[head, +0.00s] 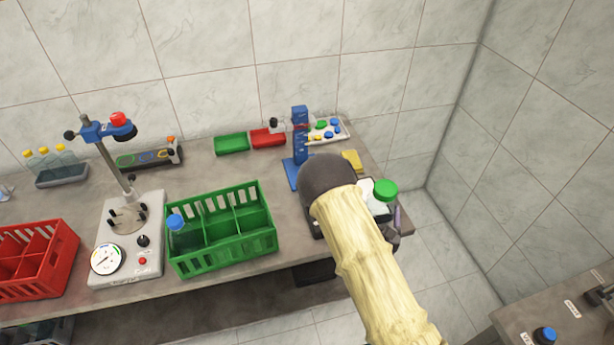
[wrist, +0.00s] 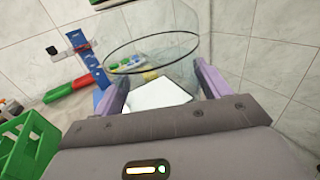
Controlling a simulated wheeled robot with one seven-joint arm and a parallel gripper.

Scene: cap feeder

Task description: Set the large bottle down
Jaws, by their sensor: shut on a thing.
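The large bottle (head: 376,207) has a green cap (head: 385,189) and shows near the right end of the bench, partly hidden by my arm. In the wrist view the clear bottle (wrist: 185,45) stands between my two purple fingers, with a dark ring around it and a white patch, perhaps its label, low between the fingers. My gripper (wrist: 160,88) is shut on it. In the head view my gripper (head: 391,218) is mostly hidden behind my arm. The bottle's base is hidden, so I cannot tell if it touches the bench.
A green crate (head: 222,255) holding a blue-capped bottle (head: 177,229) stands left of my arm. A blue stand (head: 300,150), green tray (head: 232,144), red tray (head: 267,137) and white tray of coloured caps (head: 325,131) are behind. The bench's right edge is close.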

